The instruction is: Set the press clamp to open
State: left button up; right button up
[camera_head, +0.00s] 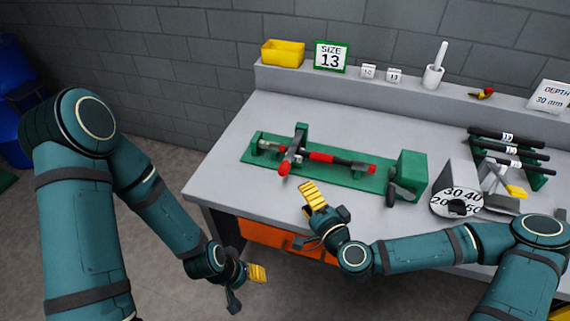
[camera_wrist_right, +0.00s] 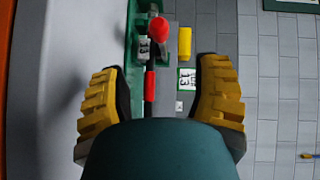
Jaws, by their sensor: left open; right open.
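A green base plate (camera_head: 342,178) lies on the bench and carries a tool with red grips (camera_head: 322,157). A dark lever (camera_head: 293,148) with red ends crosses the tool near the plate's left part; I cannot tell whether this clamp is open or shut. A green block (camera_head: 408,173) stands at the plate's right end. My right gripper (camera_head: 325,206) is open and empty in front of the plate. The right wrist view shows a red knob (camera_wrist_right: 159,29) and a red grip (camera_wrist_right: 150,87) between its spread yellow fingers. My left gripper (camera_head: 247,284) is open and empty, low before the bench.
The back ledge holds a yellow bin (camera_head: 283,54), a "SIZE 13" sign (camera_head: 331,57), small number blocks (camera_head: 369,72) and a white cup (camera_head: 432,77). A numbered dial (camera_head: 457,201) and a rack of black tools (camera_head: 507,148) stand right. The bench's left end (camera_head: 222,178) is clear.

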aim_at(284, 168)
jog(key=b+x, duration=0.1)
jog(key=x, duration=1.2)
jog(key=shift+a+b, duration=0.15)
jog(key=shift+b, duration=0.15)
grip_shut()
jog(key=shift+r, duration=0.1)
